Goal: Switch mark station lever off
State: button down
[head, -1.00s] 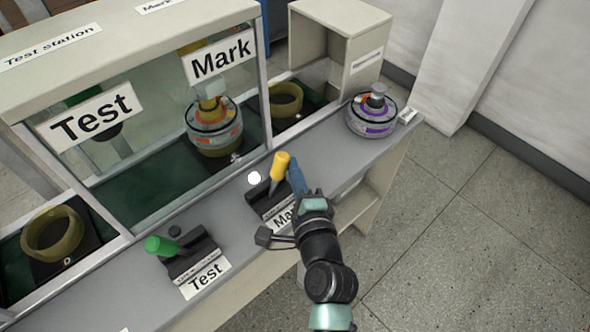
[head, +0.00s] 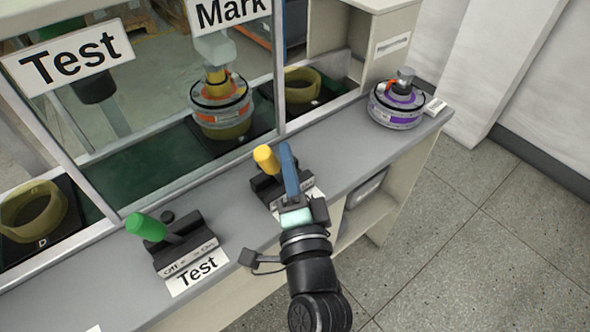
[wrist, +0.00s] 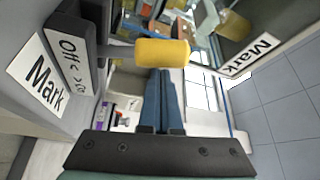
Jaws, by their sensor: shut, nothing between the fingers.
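The mark station lever has a yellow handle (head: 266,158) on a black base (head: 277,187); in the head view it leans up and to the left. Its yellow handle (wrist: 161,52) also shows in the wrist view, lying across the picture just beyond my fingertips, with the "Off/On" label (wrist: 70,68) to its left. My gripper (head: 287,152) has blue fingers that are shut and empty, just right of the handle in the head view. The fingers (wrist: 161,78) are pressed together in the wrist view. I cannot tell whether they touch the handle.
The test lever with its green handle (head: 147,227) stands to the left on the same grey counter. A hub motor (head: 221,105) sits behind the glass under the Mark sign. Another motor with a purple band (head: 396,104) stands at the counter's right end. Open floor lies to the right.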

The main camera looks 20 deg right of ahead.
jog(key=shift+s+a+f+n+t+b, duration=0.15)
jog(key=shift+a+n+t+b, duration=0.2)
jog(key=shift+n+b, duration=0.4)
jog(key=shift+r, duration=0.2)
